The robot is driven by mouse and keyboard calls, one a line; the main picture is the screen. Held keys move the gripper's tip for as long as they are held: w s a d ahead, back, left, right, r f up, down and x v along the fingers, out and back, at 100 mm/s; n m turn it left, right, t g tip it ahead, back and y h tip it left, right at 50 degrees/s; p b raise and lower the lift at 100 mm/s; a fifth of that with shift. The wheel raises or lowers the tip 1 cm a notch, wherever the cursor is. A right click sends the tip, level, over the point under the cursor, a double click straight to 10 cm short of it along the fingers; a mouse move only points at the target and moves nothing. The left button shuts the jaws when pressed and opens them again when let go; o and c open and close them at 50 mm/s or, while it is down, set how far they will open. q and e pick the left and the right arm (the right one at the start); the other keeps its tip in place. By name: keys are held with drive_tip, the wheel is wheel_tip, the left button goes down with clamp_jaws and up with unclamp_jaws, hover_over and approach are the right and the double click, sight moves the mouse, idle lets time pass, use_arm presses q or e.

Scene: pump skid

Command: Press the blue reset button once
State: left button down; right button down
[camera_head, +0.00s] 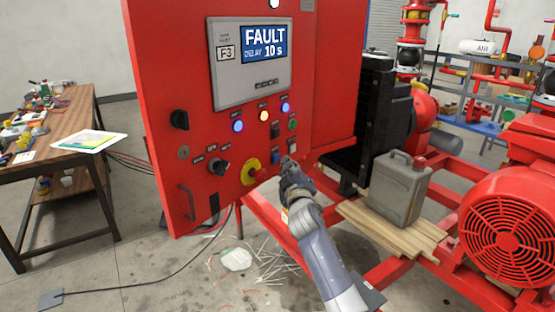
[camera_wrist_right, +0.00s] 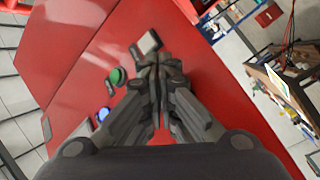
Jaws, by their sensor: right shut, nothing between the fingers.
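The red control cabinet (camera_head: 225,185) fills the middle of the head view. A small blue button (camera_head: 275,158) shows on its lower right, just left of my right fingertips; the label is too small to read. My right gripper (camera_head: 288,163) is shut and empty, close to the panel; I cannot tell whether it touches it. In the wrist view its closed fingers (camera_wrist_right: 158,62) point at the red panel and hide part of it. A green button (camera_wrist_right: 117,76) and a glowing blue lamp (camera_wrist_right: 102,115) show left of them. My left gripper is out of view.
The display (camera_head: 264,45) reads FAULT, DELAY 10 s. A red emergency stop (camera_head: 259,175) on a yellow ring is left of and below my right fingertips. A grey jerrycan (camera_head: 398,190) stands on planks right of my arm. A cluttered bench (camera_head: 70,125) is at left.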

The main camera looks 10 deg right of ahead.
idle(0.6)
drive_tip(key=shift+w+a+b, duration=0.3)
drive_tip(key=shift+w+b, duration=0.05)
drive_tip(key=shift+w+a+b, duration=0.25)
drive_tip(key=shift+w+b, duration=0.05)
drive_tip(key=shift+b, duration=0.15)
idle(0.6)
drive_tip(key=shift+r, duration=0.1)
drive_tip(key=shift+s+d+p, duration=0.55)
drive_tip(key=shift+s+p, duration=0.1)
drive_tip(key=shift+p, duration=0.1)
